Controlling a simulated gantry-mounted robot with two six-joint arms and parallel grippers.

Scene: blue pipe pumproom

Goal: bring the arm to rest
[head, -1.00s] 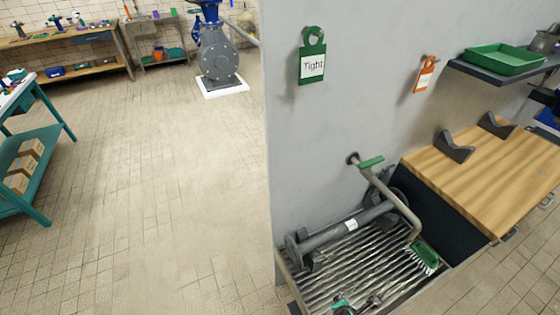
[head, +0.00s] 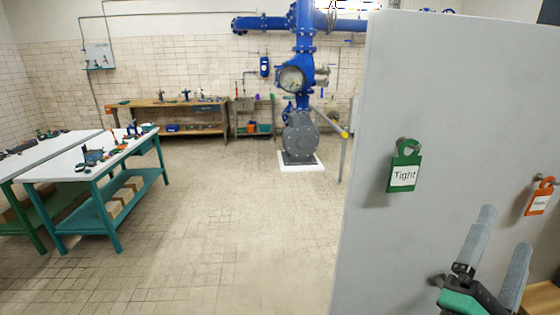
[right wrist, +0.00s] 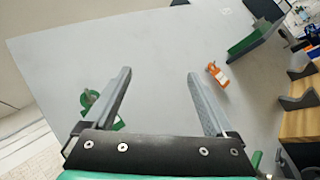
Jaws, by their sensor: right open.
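My right gripper (head: 502,245) is in the lower right of the head view, raised in front of the grey wall panel (head: 440,100). Its two grey fingers are apart with nothing between them. The right wrist view shows the same open gripper (right wrist: 160,88), facing the panel. A green "Tight" tag (head: 404,168) hangs on a peg to the left of the gripper, and an orange tag (head: 540,196) hangs to its right. Both tags also show in the right wrist view, the green one (right wrist: 90,100) partly behind a finger. My left gripper is in neither view.
A white-topped bench (head: 95,160) with green legs stands at the left. A wooden workbench (head: 160,108) stands along the back wall. A blue and grey pump (head: 300,135) sits on a white plinth. The tiled floor (head: 215,235) between them is clear.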

